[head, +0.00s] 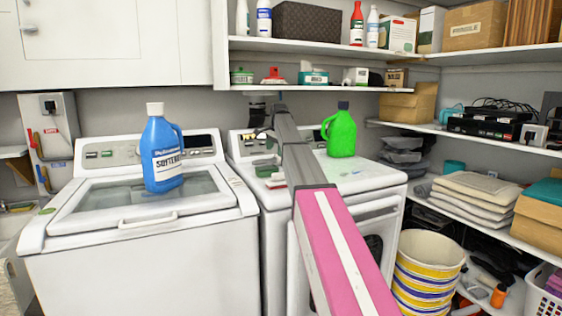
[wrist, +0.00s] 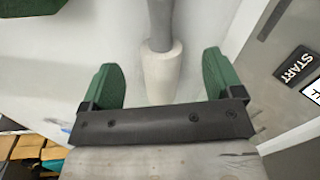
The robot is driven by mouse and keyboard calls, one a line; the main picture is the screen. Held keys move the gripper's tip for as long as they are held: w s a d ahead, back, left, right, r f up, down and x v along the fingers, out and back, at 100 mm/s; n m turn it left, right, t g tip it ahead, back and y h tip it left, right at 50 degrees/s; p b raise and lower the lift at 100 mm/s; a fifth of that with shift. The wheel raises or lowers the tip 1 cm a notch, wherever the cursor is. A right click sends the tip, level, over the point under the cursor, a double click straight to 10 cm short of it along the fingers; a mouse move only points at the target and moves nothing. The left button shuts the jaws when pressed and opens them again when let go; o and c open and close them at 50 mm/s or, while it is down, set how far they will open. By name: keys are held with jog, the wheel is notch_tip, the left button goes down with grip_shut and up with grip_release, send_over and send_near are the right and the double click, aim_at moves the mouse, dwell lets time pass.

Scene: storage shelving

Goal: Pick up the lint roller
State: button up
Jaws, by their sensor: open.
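The lint roller (wrist: 163,75) shows in the wrist view as a pale cylinder with a grey handle running up to the top edge. It lies on a white surface. My gripper (wrist: 160,80) is open, with one green finger on each side of the pale roller head and visible gaps on both sides. I cannot tell how far the fingertips are above the surface. In the head view my arm reaches over the right-hand white machine (head: 375,180), and I cannot make out the lint roller clearly there.
A green jug (head: 341,132) stands on the right machine, right of my arm. A blue softener bottle (head: 162,150) stands on the left machine (head: 140,260). A loaded shelf (head: 300,88) hangs above. A striped basket (head: 428,270) stands at lower right.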

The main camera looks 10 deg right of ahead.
aim_at(275, 158)
jog(key=f, duration=0.5)
jog(key=shift+w, duration=0.3)
jog(key=c, duration=1)
jog(key=shift+r, duration=0.1)
jog(key=shift+c, duration=0.2)
jog(key=shift+r, duration=0.1)
jog(key=shift+r, duration=0.6)
notch_tip(275, 158, up, 2)
jog(key=shift+r, duration=0.2)
jog(key=s+a+r, duration=0.6)
jog(key=a+r, duration=0.1)
jog(key=a, duration=0.3)
jog(key=shift+r, duration=0.1)
